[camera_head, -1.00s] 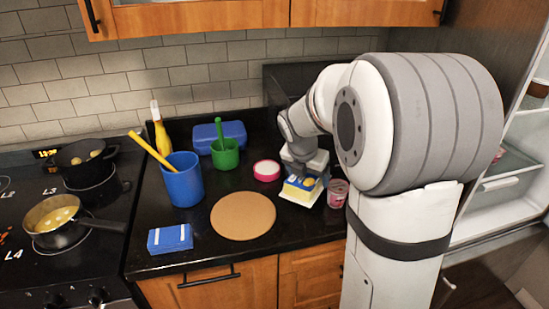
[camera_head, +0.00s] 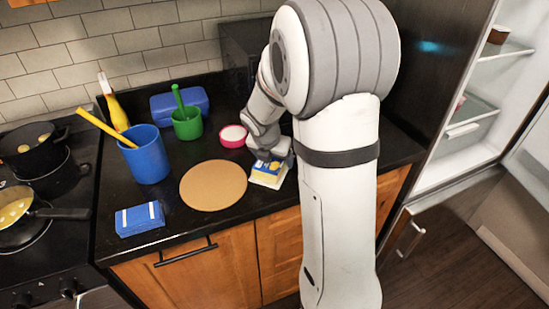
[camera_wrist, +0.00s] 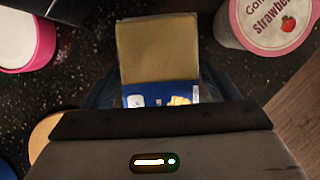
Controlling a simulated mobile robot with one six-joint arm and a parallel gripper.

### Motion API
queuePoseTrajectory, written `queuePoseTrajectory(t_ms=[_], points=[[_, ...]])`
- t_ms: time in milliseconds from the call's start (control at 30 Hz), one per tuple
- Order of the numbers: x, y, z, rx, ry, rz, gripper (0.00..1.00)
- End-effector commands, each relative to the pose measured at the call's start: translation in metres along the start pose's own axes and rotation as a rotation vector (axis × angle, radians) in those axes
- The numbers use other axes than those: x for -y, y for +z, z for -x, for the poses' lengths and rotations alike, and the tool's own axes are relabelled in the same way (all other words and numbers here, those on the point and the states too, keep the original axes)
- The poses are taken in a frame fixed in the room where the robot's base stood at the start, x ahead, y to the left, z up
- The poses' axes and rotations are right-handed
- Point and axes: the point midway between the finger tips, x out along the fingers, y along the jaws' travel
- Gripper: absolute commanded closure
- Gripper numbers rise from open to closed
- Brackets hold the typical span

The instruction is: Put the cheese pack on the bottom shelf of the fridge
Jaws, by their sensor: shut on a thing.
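The cheese pack (camera_head: 267,171) is a small blue, yellow and white block at the right of the counter, just right of the round brown board. My gripper (camera_head: 269,159) is shut on it from above. In the wrist view the pack (camera_wrist: 160,60) shows its tan face and a blue strip between my fingers, which are mostly hidden. I cannot tell whether it is clear of the counter. The fridge (camera_head: 450,165) stands open at the right, with a clear drawer and shelves in view. Its lower inside is white and looks empty.
A strawberry tub (camera_wrist: 275,22) stands close to the pack. A pink-rimmed white bowl (camera_head: 233,135), green cup (camera_head: 187,124), blue cup (camera_head: 146,156), round board (camera_head: 213,186) and folded blue cloth (camera_head: 139,219) are on the counter. The fridge door (camera_head: 518,190) is open; floor is clear before it.

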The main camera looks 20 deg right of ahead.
Motion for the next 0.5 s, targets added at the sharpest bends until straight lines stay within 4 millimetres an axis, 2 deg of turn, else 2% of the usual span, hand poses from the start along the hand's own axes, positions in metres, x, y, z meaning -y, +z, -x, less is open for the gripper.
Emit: queuePoseTrajectory(t_ms=[133, 167, 367, 500], points=[[0.0006, -0.0023, -0.0016, -0.004, -0.003, 0.004, 0.85], [0.0008, -0.0029, -0.0021, -0.006, -0.004, 0.004, 0.18], [0.0005, -0.0025, -0.0016, -0.005, -0.004, 0.004, 0.02], [0.0003, -0.0021, -0.0011, -0.004, -0.003, 0.004, 0.0]])
